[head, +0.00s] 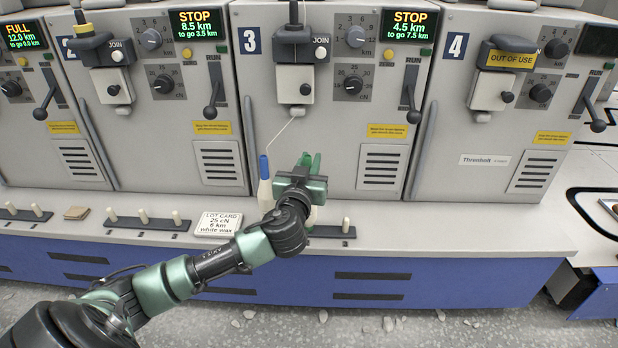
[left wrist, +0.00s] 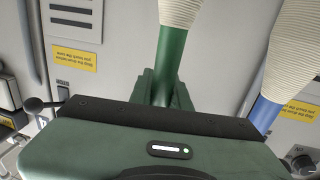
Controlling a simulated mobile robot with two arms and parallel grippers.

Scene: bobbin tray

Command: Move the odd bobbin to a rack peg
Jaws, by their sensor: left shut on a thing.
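My left gripper (head: 308,165) is in front of machine unit 3 and is shut on a bobbin. In the left wrist view this bobbin has a green tube (left wrist: 170,55) between the fingers and cream yarn (left wrist: 180,12) beyond. The gripper hides most of it in the head view. A bobbin with a blue tube (head: 264,168) and cream yarn stands just left of the gripper; its blue tube also shows in the left wrist view (left wrist: 264,113). A dark rack (head: 325,232) is below the gripper, with one bare peg (head: 346,225) at its right. I cannot tell whether the green bobbin touches a peg.
A lot card (head: 217,222) reads 25 cN, 6 km, white wax. A rack with bare pegs (head: 145,221) lies left of it, another (head: 30,214) farther left. A small brown pad (head: 77,213) lies between them. Unit 4 carries an out of use sign (head: 511,59). The counter's right is clear.

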